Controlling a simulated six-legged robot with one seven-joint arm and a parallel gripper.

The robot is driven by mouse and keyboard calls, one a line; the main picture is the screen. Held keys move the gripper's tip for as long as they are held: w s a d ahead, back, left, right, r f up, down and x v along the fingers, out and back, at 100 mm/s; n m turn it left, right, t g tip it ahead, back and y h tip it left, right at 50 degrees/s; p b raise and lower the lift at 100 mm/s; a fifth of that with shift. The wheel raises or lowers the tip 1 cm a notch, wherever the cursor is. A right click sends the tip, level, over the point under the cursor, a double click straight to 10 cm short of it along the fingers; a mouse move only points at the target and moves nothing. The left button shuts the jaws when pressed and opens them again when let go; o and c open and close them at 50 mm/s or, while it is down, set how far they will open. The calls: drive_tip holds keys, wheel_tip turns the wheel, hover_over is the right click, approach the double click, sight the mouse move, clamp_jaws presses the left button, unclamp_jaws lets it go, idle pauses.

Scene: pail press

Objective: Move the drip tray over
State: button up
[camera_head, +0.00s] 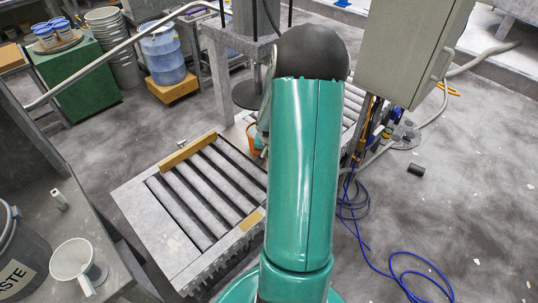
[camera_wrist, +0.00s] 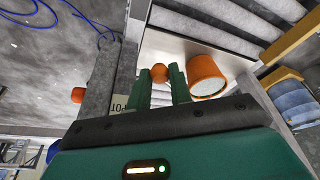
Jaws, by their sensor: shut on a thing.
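In the wrist view, my gripper (camera_wrist: 162,76) has its two green fingers close together on a round orange knob (camera_wrist: 159,72). The knob shows at the near edge of a pale, flat metal sheet, which looks like the drip tray (camera_wrist: 170,48). Whether knob and sheet are one piece is hard to tell. An orange pail (camera_wrist: 208,78) with a pale round face is just right of the fingers. In the head view, my arm hides the gripper and most of the tray area; an orange pail (camera_head: 252,138) shows partly beside the arm.
A roller conveyor (camera_head: 205,195) lies left of my arm, with the press frame (camera_head: 222,85) behind it. A grey control box (camera_head: 408,50) stands at right, with blue hose (camera_head: 410,262) on the floor. A bench with a white jug (camera_head: 72,260) is at left.

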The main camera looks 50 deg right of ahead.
drive_tip(key=shift+s+d, duration=0.6)
drive_tip(key=shift+d, duration=0.05)
drive_tip(key=shift+o, duration=0.2)
drive_tip(key=shift+s+d, duration=0.5)
drive_tip(key=shift+d, duration=0.35)
drive_tip(key=o, duration=0.8)
drive_tip(key=shift+d, duration=0.1)
drive_tip(key=shift+o, duration=0.2)
drive_tip(key=v, duration=1.4)
